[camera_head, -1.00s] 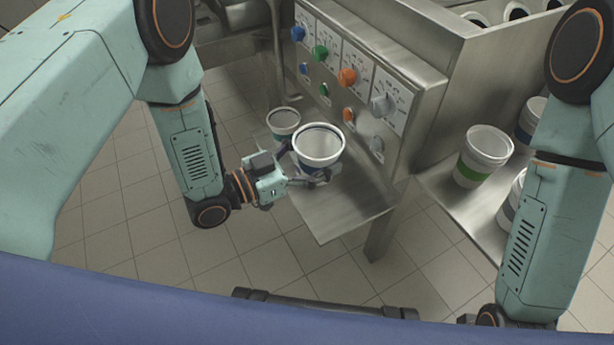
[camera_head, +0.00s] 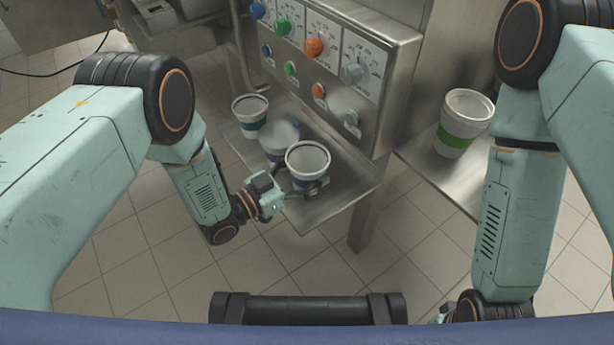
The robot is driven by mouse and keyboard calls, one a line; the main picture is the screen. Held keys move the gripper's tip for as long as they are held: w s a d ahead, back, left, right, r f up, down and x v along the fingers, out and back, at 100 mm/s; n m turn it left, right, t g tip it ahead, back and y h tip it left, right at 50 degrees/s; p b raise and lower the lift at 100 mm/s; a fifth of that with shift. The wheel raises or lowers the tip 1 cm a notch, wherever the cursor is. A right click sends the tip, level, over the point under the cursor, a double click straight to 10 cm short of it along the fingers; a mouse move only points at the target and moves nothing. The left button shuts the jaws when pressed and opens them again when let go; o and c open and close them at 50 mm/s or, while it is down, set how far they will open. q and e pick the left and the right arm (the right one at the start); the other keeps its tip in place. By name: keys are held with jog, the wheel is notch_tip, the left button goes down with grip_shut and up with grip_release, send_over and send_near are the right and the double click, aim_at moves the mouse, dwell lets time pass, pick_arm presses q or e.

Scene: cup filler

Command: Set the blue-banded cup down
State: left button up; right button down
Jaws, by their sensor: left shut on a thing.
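My left gripper (camera_head: 304,191) is shut around the lower part of a white cup (camera_head: 307,160). The cup is upright and open at the top, and a bit of blue band shows low on it, partly hidden by the fingers. It is over the metal shelf (camera_head: 335,200) below the knob panel; I cannot tell whether its base touches. A second cup (camera_head: 279,137) with a bluish band stands just behind and left of it, partly hidden.
A teal-banded cup (camera_head: 250,114) stands at the shelf's back left. The knob panel (camera_head: 335,65) rises behind the shelf. A green-banded cup (camera_head: 464,122) stands on a separate metal ledge (camera_head: 425,160) at right. The held cup's right side has bare shelf.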

pick_arm(q)
jog(key=shift+a+f, duration=0.15)
jog(key=shift+f, duration=0.75)
jog(key=shift+w+f, duration=0.15)
jog(key=shift+f, duration=0.05)
jog(key=shift+r, duration=0.15)
jog(key=shift+b, duration=0.4)
jog(key=o, duration=0.5)
jog(key=shift+f, duration=0.3)
jog(key=shift+c, duration=0.2)
jog(key=shift+o, duration=1.4)
jog(key=shift+r, duration=0.15)
